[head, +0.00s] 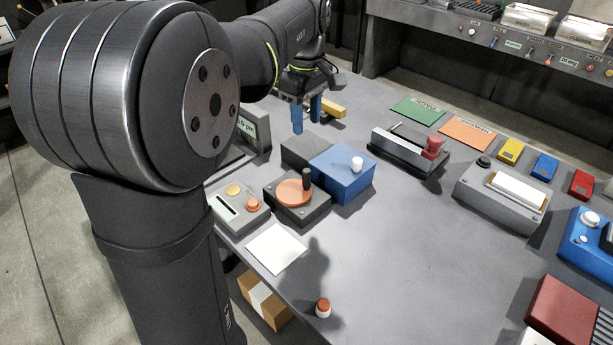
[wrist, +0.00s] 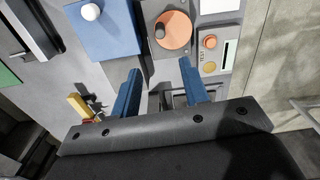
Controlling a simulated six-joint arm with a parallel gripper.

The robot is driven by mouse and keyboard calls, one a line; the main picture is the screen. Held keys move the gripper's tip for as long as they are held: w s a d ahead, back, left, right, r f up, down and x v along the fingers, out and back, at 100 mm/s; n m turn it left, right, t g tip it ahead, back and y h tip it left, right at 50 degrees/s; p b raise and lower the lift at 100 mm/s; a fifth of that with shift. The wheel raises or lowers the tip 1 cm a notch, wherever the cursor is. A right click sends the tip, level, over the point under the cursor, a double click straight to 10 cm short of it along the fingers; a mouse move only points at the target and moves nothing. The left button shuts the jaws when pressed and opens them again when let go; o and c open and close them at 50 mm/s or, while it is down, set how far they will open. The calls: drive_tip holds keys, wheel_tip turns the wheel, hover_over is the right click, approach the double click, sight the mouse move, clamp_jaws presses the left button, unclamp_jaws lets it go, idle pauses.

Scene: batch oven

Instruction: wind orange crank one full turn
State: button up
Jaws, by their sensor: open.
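The orange crank (head: 294,192) is a round orange disc on a dark square base, with an upright dark handle (head: 306,179) near its rim. In the wrist view the crank disc (wrist: 174,31) is at the top centre, its handle (wrist: 160,31) on the left side of the disc. My gripper (head: 306,120) has two blue fingers and hangs above the table behind the crank, apart from it. In the wrist view my gripper (wrist: 158,78) is open, with nothing between the fingertips; the crank lies beyond them.
A blue box (head: 342,174) with a white knob stands right of the crank. A grey panel (head: 239,208) with yellow and orange buttons is at its left. A yellow bar (head: 325,107) lies near my fingers. A white sheet (head: 276,249) lies in front. The table's middle is clear.

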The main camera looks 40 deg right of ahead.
sight(307, 170)
drive_tip(key=shift+n, duration=0.6)
wheel_tip(307, 170, down, 17)
drive_tip(key=shift+f, duration=0.2)
clamp_jaws()
